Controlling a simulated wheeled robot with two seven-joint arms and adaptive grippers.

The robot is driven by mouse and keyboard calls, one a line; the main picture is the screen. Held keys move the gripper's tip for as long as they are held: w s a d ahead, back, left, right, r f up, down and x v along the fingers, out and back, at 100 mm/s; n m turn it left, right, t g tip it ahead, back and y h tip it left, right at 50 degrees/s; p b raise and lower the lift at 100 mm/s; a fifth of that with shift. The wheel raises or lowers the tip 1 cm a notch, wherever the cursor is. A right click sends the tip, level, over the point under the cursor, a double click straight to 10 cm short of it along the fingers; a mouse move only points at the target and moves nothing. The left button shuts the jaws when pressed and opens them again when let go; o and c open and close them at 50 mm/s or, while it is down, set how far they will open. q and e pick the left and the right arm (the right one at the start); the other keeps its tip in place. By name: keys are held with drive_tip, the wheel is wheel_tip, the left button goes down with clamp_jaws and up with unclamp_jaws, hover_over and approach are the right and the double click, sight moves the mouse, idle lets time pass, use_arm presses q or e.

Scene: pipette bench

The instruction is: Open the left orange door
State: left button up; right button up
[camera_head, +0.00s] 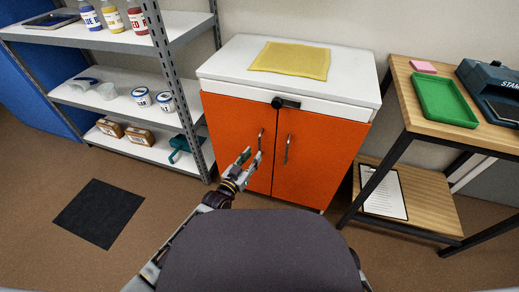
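The orange cabinet has a left orange door (236,136) and a right orange door (315,158), both shut, under a white drawer front. The left door's metal handle (261,139) stands upright near the middle seam. The right door's handle (287,149) is just right of the seam. My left gripper (251,157) is in front of the left door, just below and left of its handle. Its fingers are apart with nothing visible between them. I cannot tell whether it touches the door. My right gripper is not in view.
A yellow cloth (290,61) lies on the white cabinet top (226,65). A metal shelf rack (184,96) with bottles and jars stands close at the left. A wooden table (398,83) with a green tray (445,100) stands at the right. A black mat (100,213) lies on the floor.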

sight(259, 148)
use_arm(q)
drive_tip(key=shift+b+x, duration=1.1)
drive_tip(key=shift+x, duration=2.05)
clamp_jaws()
